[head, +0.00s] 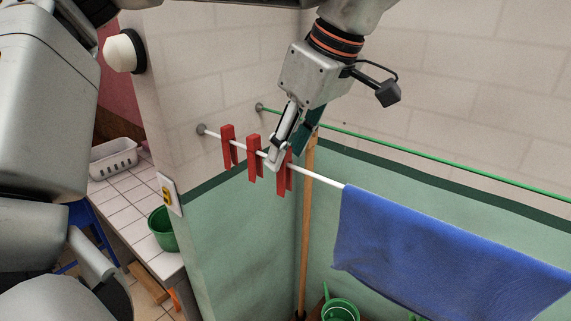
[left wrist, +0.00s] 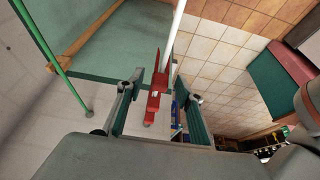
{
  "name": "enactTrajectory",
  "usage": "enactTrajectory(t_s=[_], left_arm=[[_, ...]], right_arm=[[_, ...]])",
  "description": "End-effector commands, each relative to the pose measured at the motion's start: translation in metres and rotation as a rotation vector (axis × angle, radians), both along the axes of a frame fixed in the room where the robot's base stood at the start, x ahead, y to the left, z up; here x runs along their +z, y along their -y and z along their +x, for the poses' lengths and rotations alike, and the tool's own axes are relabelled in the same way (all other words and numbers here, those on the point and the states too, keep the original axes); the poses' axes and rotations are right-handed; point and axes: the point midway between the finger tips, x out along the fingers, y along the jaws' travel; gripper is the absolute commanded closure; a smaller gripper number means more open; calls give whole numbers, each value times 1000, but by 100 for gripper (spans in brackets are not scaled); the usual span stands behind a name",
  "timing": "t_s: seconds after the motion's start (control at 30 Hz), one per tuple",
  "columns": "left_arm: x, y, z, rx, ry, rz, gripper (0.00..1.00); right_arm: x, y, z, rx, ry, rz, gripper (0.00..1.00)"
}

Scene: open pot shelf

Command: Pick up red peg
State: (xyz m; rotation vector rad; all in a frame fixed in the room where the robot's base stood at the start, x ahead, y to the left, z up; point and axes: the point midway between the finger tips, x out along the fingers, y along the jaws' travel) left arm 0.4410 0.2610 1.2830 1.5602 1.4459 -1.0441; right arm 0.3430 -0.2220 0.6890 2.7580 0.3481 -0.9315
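Three red pegs hang clipped on a white rod in the head view: a left one (head: 228,147), a middle one (head: 254,158) and a right one (head: 287,178). My left gripper (head: 282,162) points down at the rod beside the right peg and partly covers it. In the left wrist view a red peg (left wrist: 154,98) on the white rod (left wrist: 175,32) lies between the two fingers of the left gripper (left wrist: 157,90). The fingers are apart, with a gap on each side of the peg. My right gripper is not seen.
A blue cloth (head: 440,245) hangs on the rod to the right. A green line (head: 420,160) runs behind along the wall. A wooden pole (head: 306,230) stands in the corner behind. A green bucket (head: 163,229) and white basket (head: 114,158) are at the left.

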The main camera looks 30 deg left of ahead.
Motion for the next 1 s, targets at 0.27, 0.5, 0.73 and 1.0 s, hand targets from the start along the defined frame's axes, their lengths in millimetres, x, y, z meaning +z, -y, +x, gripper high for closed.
enactTrajectory(t_s=[0.27,0.5,0.73,1.0], left_arm=[[-26,-9,0,2,1,-2,64],[-26,-9,0,1,2,-2,69],[-26,-9,0,1,2,-2,96],[-25,-9,1,1,2,-2,96]], right_arm=[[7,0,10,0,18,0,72],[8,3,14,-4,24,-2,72],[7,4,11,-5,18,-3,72],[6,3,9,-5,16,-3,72]])
